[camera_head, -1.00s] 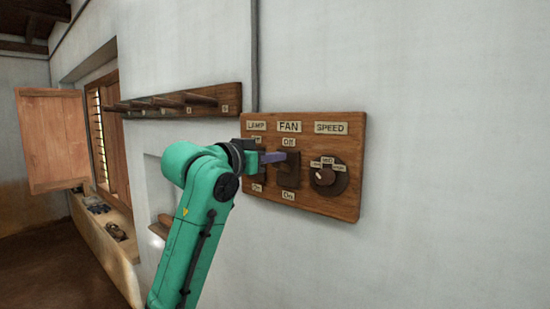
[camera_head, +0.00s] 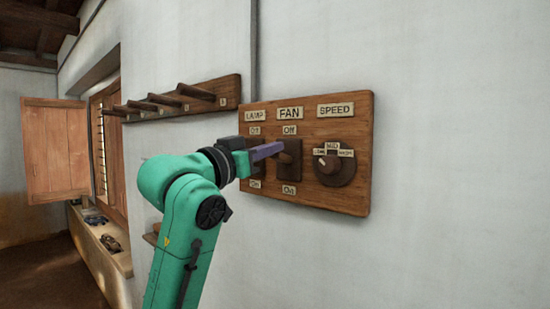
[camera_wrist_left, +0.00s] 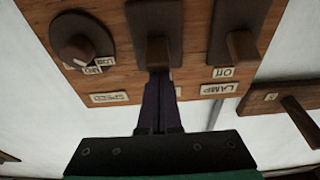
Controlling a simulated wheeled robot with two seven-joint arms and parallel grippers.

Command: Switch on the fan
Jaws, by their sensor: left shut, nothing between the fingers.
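The fan switch (camera_head: 290,172) is a dark plate with a short lever on the wooden board, between an "Off" label above and an "On" label below. The FAN label (camera_head: 290,113) sits over it. My left gripper (camera_head: 280,147) is shut and empty, with its purple fingertips at the upper part of the fan lever. In the left wrist view, which is upside down, the fingertips (camera_wrist_left: 160,76) reach the end of the fan lever (camera_wrist_left: 157,55). I cannot tell whether they touch it or which way the lever is set. My right gripper is not in view.
The lamp switch (camera_head: 257,160) is left of the fan switch, partly hidden by my gripper. The speed knob (camera_head: 330,168) is to the right. A peg rail (camera_head: 228,92) is on the wall at left, beyond it an open wooden shutter (camera_head: 55,150). The wall right of the board is bare.

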